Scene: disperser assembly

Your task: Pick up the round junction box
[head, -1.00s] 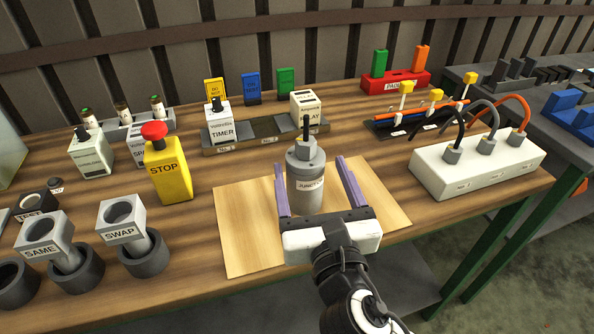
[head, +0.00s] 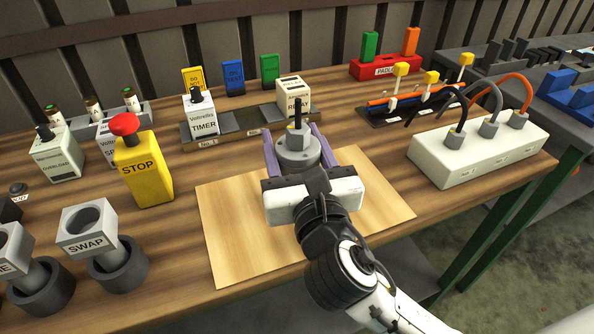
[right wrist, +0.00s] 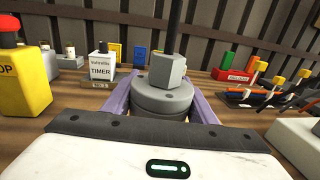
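The round junction box (head: 297,150) is a grey cylinder with a stepped top and a dark upright rod. It stands upright at the far part of the pale wooden board (head: 235,235). My right gripper (head: 296,146) has its purple fingers on either side of the box, close against it, and appears shut on it. In the right wrist view the box (right wrist: 164,97) sits between the two fingers (right wrist: 163,98). Its base and front label are hidden behind my gripper in the head view. My left gripper is not in view.
A yellow STOP button (head: 145,170) and a SWAP holder (head: 88,228) stand left. Behind are the TIMER (head: 202,118) and RELAY (head: 293,97) modules. A white block with cables (head: 470,155) stands right. The board's front part is bare.

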